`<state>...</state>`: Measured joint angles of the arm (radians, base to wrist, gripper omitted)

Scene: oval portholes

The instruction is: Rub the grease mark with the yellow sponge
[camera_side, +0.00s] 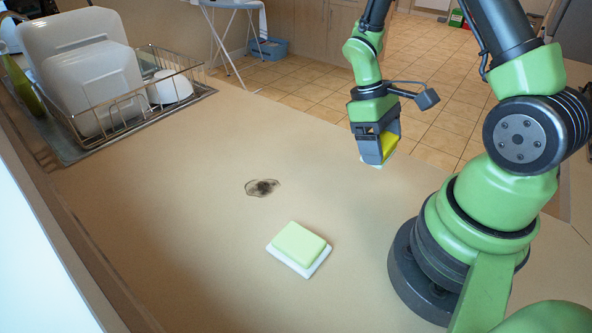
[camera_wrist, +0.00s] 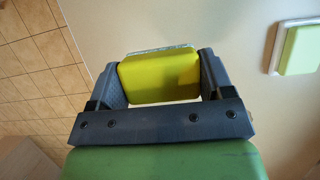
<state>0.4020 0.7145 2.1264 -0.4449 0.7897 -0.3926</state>
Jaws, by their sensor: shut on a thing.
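A dark grease mark (camera_side: 262,187) is on the beige worktop, left of the middle in the side view. My gripper (camera_side: 377,160) is shut on the yellow sponge (camera_side: 389,144) and holds it over the right part of the worktop, near its far edge. In the wrist view the yellow sponge (camera_wrist: 160,77) sits between the two dark fingers of my gripper (camera_wrist: 160,80), with a pale layer along its far side. The gripper is to the right of the mark and apart from it. The mark does not show in the wrist view.
A pale green sponge (camera_side: 299,243) with a white base lies on the worktop (camera_side: 190,215) in front of the mark; it also shows in the wrist view (camera_wrist: 300,48). A wire dish rack (camera_side: 140,105) with white dishes stands at the back left. The worktop around the mark is clear.

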